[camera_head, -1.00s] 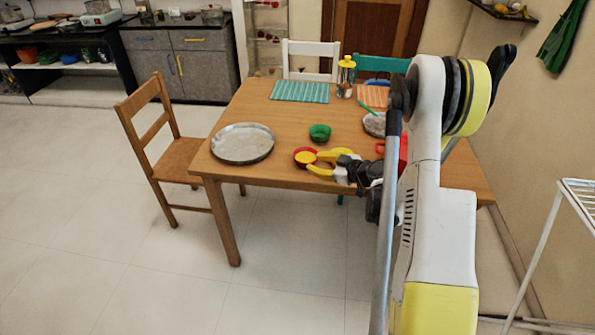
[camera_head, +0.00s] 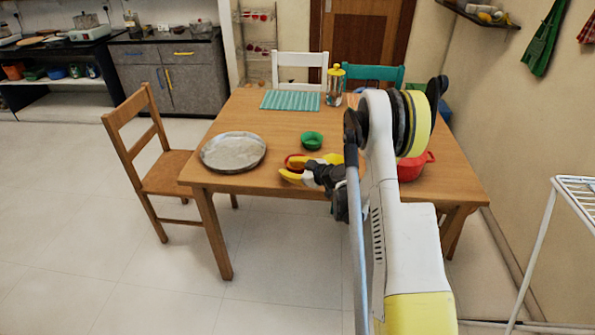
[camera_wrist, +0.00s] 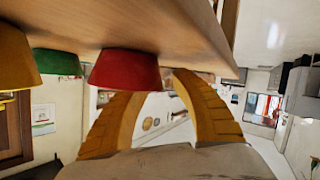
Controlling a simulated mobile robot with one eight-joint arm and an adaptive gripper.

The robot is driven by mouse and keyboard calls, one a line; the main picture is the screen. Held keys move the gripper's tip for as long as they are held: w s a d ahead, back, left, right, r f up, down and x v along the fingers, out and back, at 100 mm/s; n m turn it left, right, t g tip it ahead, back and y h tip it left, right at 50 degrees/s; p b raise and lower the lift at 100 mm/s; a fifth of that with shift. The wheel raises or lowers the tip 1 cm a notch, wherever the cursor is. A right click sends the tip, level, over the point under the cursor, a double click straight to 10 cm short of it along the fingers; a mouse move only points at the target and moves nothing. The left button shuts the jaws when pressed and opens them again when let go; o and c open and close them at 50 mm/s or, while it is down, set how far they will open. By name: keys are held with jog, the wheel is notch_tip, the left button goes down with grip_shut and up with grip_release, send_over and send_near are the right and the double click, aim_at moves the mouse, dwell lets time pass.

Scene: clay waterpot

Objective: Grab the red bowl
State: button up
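The small red bowl (camera_head: 292,159) stands near the front edge of the wooden table, partly covered by my gripper in the head view. My gripper (camera_head: 301,168) has its yellow fingers spread, one on each side of the bowl's near part in that view. In the wrist view the picture is turned over, and the red bowl (camera_wrist: 125,70) shows just beyond the fingers, in line with the left one. The fingers of my gripper (camera_wrist: 160,85) are open with a gap between them. I cannot tell whether they touch the bowl.
A green bowl (camera_head: 312,141) stands just behind the red bowl. A round metal tray (camera_head: 233,151) lies to the left. A red pot (camera_head: 412,166) is partly hidden behind my arm. A wooden chair (camera_head: 150,160) is at the table's left side.

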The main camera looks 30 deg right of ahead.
grip_shut()
jog(key=shift+r, duration=0.1)
